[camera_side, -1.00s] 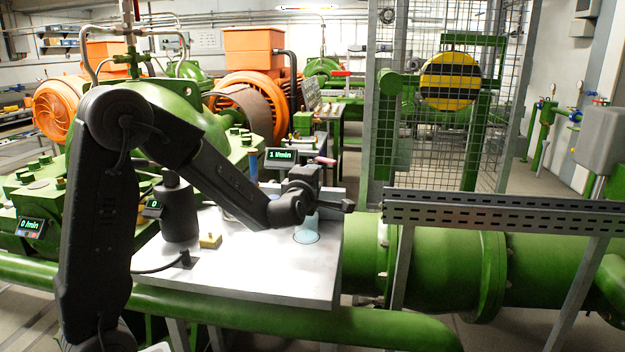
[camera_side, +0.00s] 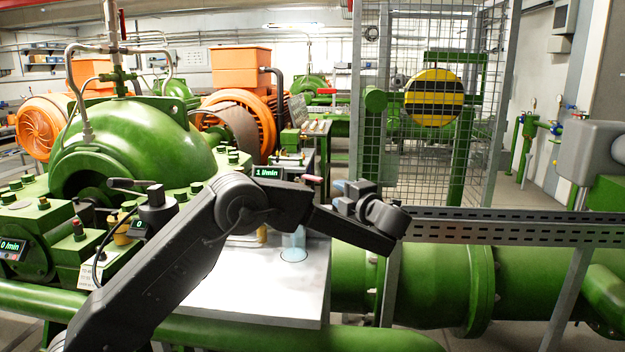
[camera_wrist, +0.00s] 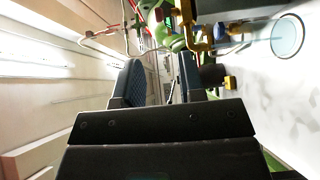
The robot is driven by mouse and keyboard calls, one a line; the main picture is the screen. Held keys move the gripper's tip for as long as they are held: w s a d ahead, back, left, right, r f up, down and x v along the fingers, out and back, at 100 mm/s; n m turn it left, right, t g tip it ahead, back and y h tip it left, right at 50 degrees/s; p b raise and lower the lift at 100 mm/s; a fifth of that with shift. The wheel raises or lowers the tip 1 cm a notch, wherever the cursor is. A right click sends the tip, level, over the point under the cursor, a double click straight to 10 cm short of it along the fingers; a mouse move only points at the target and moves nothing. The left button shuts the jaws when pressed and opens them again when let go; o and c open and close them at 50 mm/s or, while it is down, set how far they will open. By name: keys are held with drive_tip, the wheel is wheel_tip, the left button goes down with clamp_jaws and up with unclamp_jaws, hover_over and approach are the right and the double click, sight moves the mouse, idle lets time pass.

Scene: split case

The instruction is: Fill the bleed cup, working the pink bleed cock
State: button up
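The pink bleed cock (camera_side: 312,179) shows in the side view beside a small display (camera_side: 268,172) reading 1 l/min. A pale blue, see-through cup (camera_side: 293,243) stands below it near the right end of the white bench top. A round rim or ring (camera_wrist: 287,36) shows at the top right of the wrist view. How full the cup is I cannot tell. My gripper (camera_side: 343,194) is right of the cock and above and right of the cup, apart from both as far as I see. In the wrist view its two dark fingers (camera_wrist: 160,78) stand apart with nothing clearly between them.
A black cylinder with a lever (camera_side: 157,208) stands left of my forearm. A slotted metal rail (camera_side: 510,225) and mesh cage (camera_side: 410,130) lie on the right. A brass pipe (camera_wrist: 195,40) shows in the wrist view. The bench front (camera_side: 260,290) is bare.

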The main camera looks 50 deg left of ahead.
sight(317, 181)
drive_tip(key=a, duration=0.4)
drive_tip(key=w+a, duration=0.1)
drive_tip(key=a, duration=0.8)
drive_tip(key=shift+w+a, duration=0.2)
drive_tip(key=shift+w, duration=0.05)
clamp_jaws()
